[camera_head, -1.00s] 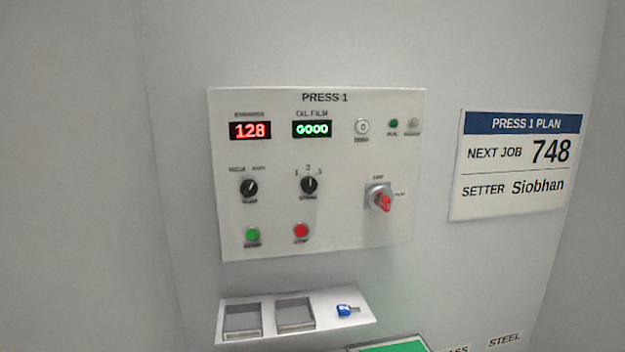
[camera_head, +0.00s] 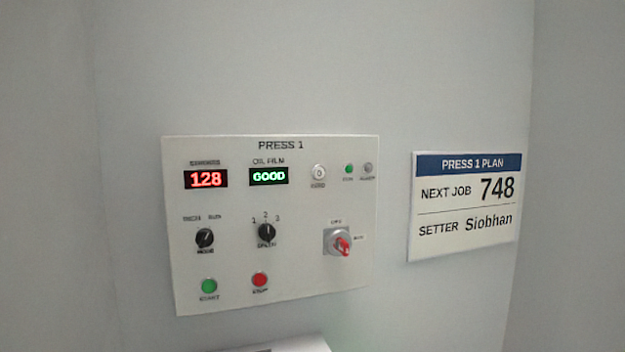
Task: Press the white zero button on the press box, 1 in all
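The press box (camera_head: 290,210) is a pale panel headed PRESS 1 on the grey wall. Its white zero button (camera_head: 319,172) sits in the upper right part, marked 0, right of the green display (camera_head: 268,176) reading GOOD. The red display (camera_head: 205,179) reads 128. My gripper is not in view, and nothing touches the button.
Below the displays are two black knobs (camera_head: 204,238), a red-handled switch (camera_head: 340,244), a green button (camera_head: 209,286) and a red button (camera_head: 260,280). A plan sign (camera_head: 466,207) hangs to the right. A shelf edge (camera_head: 290,345) shows at the bottom.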

